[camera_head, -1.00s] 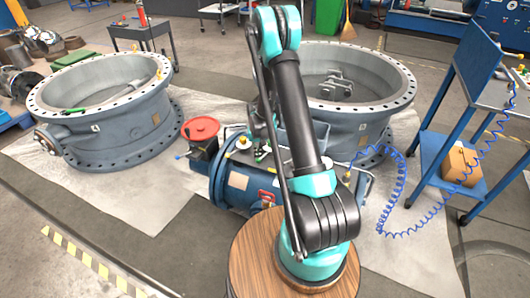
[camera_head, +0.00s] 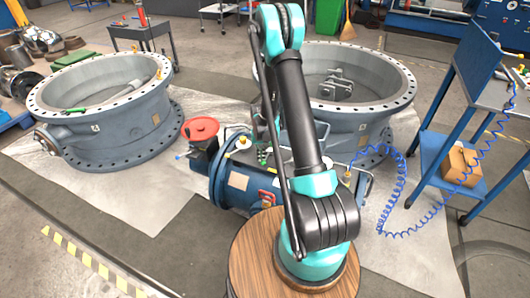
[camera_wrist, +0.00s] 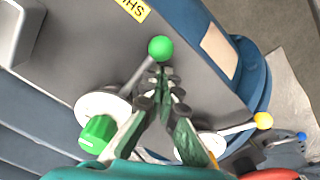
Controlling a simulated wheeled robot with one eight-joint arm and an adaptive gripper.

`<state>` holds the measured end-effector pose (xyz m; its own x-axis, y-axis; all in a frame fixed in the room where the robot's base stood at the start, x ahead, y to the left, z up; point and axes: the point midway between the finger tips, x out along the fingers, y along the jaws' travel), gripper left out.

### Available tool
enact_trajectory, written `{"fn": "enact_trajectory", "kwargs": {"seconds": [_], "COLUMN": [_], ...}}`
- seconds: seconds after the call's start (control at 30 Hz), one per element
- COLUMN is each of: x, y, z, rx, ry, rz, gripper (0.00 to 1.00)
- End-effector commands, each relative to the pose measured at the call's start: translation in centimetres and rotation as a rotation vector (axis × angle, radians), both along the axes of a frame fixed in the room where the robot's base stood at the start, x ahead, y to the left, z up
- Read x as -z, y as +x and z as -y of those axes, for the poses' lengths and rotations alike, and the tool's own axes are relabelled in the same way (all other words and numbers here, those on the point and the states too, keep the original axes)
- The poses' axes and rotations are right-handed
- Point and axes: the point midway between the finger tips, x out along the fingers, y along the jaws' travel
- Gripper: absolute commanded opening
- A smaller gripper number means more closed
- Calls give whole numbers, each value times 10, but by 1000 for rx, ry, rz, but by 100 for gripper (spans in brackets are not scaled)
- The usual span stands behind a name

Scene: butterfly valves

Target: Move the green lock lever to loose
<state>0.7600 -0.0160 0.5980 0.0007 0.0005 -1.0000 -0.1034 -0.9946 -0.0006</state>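In the wrist view, a lever with a green ball (camera_wrist: 160,48) slants up and right from a white round base (camera_wrist: 92,103) with a green knob (camera_wrist: 97,133). My gripper (camera_wrist: 163,74) is just below the ball, beside the lever's rod. Its dark fingers slant inward and their tips are nearly together, with nothing clearly seen between them. I cannot tell whether they touch the lever. In the head view, the blue valve actuator (camera_head: 238,187) is behind my arm, which hides my gripper and most of the lever.
A yellow-ball lever (camera_wrist: 263,120) lies to the right in the wrist view, near a blue knob (camera_wrist: 302,135). A red handwheel (camera_head: 200,129) stands left of the actuator. Large flanged valve bodies (camera_head: 110,139) (camera_head: 355,117) stand behind. A blue workstation (camera_head: 445,150) is at right.

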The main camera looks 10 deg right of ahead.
Motion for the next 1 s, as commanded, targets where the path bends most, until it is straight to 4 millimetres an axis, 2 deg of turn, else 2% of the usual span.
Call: {"fn": "enact_trajectory", "kwargs": {"seconds": [1.0], "x": [1], "y": [-16], "z": [16], "rx": [3], "ry": [-5], "rz": [-7], "gripper": [0]}}
